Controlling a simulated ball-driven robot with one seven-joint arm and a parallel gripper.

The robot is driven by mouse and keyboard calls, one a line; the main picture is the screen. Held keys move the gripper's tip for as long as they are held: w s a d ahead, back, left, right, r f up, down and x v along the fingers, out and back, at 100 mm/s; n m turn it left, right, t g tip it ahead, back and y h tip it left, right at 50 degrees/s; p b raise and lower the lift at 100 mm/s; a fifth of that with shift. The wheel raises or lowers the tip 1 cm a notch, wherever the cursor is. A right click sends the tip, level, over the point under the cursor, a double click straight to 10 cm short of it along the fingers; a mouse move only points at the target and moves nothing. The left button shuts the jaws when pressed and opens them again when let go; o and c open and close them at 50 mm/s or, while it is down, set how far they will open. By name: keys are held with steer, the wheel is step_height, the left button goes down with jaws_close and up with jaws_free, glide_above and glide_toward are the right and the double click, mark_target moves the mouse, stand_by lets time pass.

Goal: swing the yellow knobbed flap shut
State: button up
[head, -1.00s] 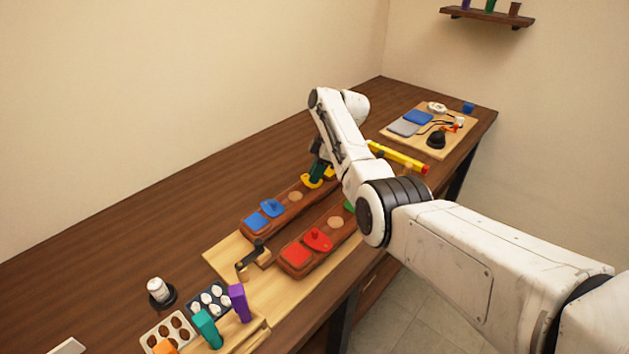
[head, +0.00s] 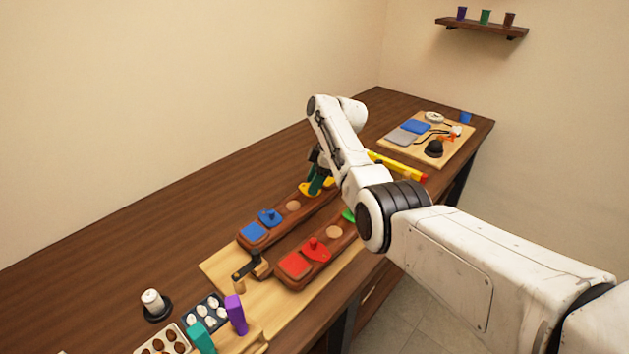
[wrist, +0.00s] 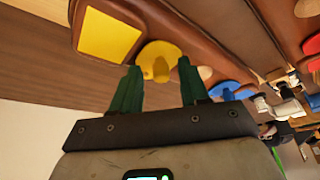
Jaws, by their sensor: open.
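The yellow knobbed flap (wrist: 174,50) is a rounded plate with a knob on it, on the dark-red wooden saddle (wrist: 200,30). In the wrist view it lies beside a yellow square inset (wrist: 108,36), which is uncovered. In the head view the flap (head: 306,189) is partly hidden behind my gripper. My gripper (wrist: 158,74) is open, and its two green fingers appear on either side of the knob. I cannot tell whether either finger touches it. My gripper (head: 318,182) also shows in the head view, low over the far end of the back saddle.
On the same saddle is a blue knobbed flap (head: 270,217) beside a blue square (head: 253,232). A front saddle carries a red flap (head: 317,250) and a green piece (head: 348,215). A yellow bar (head: 398,165) lies beyond my arm. The table's back left is clear.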

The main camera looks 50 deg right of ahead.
steer(key=b+v, duration=0.1)
steer(key=v, duration=0.9)
steer(key=shift+d+r, duration=0.2)
steer(key=shift+r, duration=0.15)
steer(key=shift+s, duration=0.1)
